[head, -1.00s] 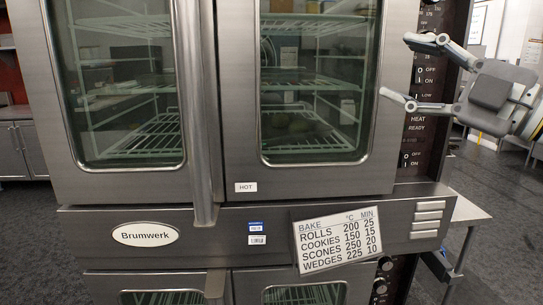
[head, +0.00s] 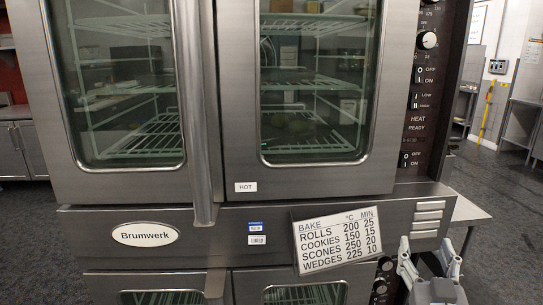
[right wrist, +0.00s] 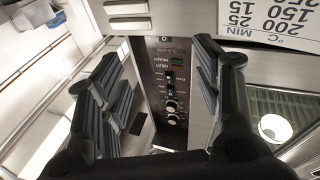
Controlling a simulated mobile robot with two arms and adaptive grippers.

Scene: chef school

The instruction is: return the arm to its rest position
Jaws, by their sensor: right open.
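My right gripper (head: 428,256) is low at the lower right of the head view, just right of the bake card and in front of the oven's lower right side. Its two fingers are apart and point up, with nothing between them. In the right wrist view the open fingers (right wrist: 155,72) frame the lower control panel (right wrist: 168,90) with its knobs, beyond the fingertips. My left gripper is not in view.
A steel double oven (head: 310,181) fills the middle, its upper doors shut. The upper control panel (head: 421,100) is unobstructed. A tilted bake card (head: 337,240) hangs below the doors and shows in the right wrist view (right wrist: 268,18). A grey side table (head: 468,212) stands at right.

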